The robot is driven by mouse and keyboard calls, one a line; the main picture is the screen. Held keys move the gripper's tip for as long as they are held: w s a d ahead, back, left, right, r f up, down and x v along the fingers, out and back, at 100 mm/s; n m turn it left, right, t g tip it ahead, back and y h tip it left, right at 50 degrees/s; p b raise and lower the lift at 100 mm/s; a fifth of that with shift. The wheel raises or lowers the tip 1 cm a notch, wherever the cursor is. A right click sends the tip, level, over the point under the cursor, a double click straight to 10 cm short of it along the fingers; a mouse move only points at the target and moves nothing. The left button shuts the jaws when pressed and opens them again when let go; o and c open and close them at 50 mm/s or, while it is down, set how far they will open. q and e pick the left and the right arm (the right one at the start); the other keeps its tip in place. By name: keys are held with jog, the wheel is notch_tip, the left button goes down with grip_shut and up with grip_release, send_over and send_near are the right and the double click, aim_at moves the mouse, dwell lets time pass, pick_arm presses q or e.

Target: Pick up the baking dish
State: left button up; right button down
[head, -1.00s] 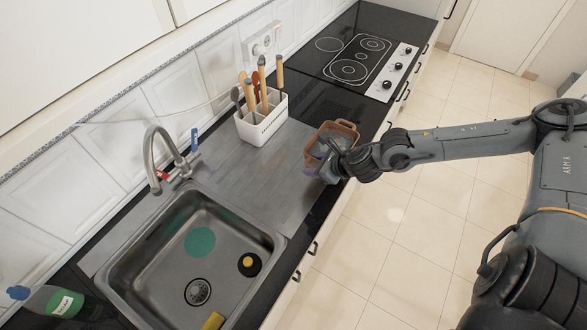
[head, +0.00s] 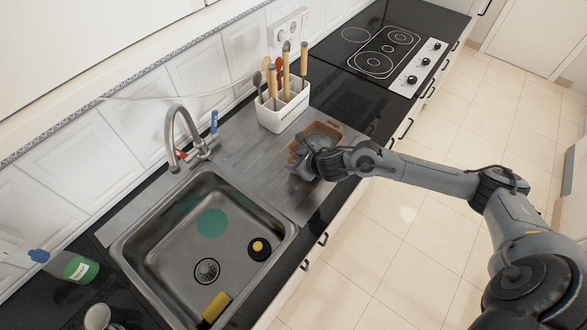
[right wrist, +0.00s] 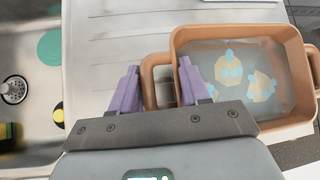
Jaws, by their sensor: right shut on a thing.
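The baking dish (head: 322,127) is a rectangular terracotta-brown dish with loop handles and a grey-blue inside. In the head view it is over the draining board, right of the sink, partly hidden by my right gripper (head: 301,163). In the right wrist view the dish (right wrist: 240,32) fills the upper right, with pale shapes on its inside. The purple fingers of my right gripper (right wrist: 160,75) are on either side of its near-left handle, shut on it. I cannot tell whether the dish touches the board. My left gripper is not in view.
The steel sink (head: 128,250) lies left of the dish. A white utensil holder (head: 283,110) with several handled tools stands close behind the dish. The tap (head: 180,130) rises behind the sink. The hob (head: 388,55) is farther along the black counter.

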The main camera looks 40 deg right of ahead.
jog(key=shift+w+a+f, duration=0.3)
jog(key=shift+w, duration=0.25)
jog(key=shift+f, duration=1.95)
jog(key=c, duration=0.5)
grip_release()
jog(key=shift+f, duration=0.1)
jog(key=shift+c, duration=0.2)
jog(key=shift+s, duration=0.1)
